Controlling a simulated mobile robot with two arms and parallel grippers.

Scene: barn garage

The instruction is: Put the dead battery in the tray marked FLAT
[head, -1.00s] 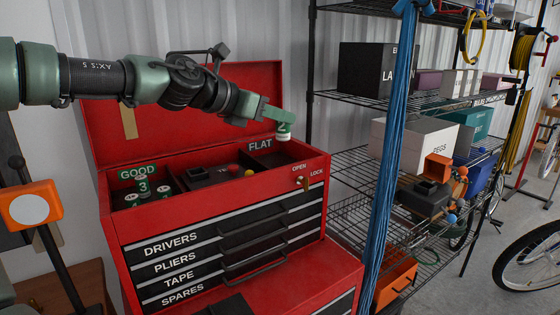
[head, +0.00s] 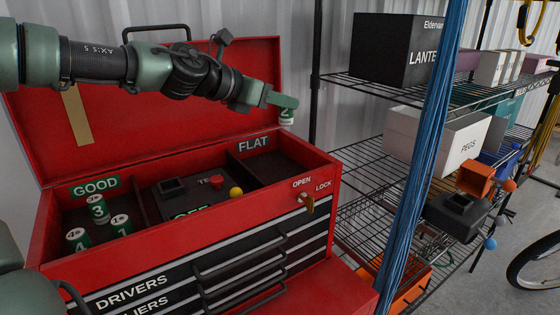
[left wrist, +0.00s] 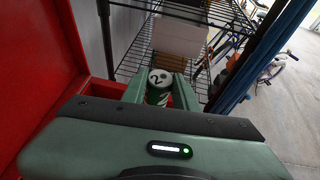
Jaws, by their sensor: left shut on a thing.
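My left gripper (head: 284,104) is shut on a green and white battery marked 2 (head: 286,117). It holds the battery upright above the back right corner of the red tool chest, beside the FLAT label. In the left wrist view the battery's top (left wrist: 159,78) shows between the fingers. The FLAT tray (head: 275,170) is the chest's right compartment and looks empty in the part I see. The GOOD tray (head: 75,212) at the left holds batteries marked 3 (head: 97,208), 4 (head: 77,240) and 1 (head: 120,226). My right gripper is not in view.
A dark tester (head: 190,195) with a red button and a yellow knob sits between the trays. The raised red lid (head: 150,110) stands behind. A key (head: 308,203) is at the front lock. Wire shelves (head: 370,165) and a blue hanging bundle (head: 420,150) stand at the right.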

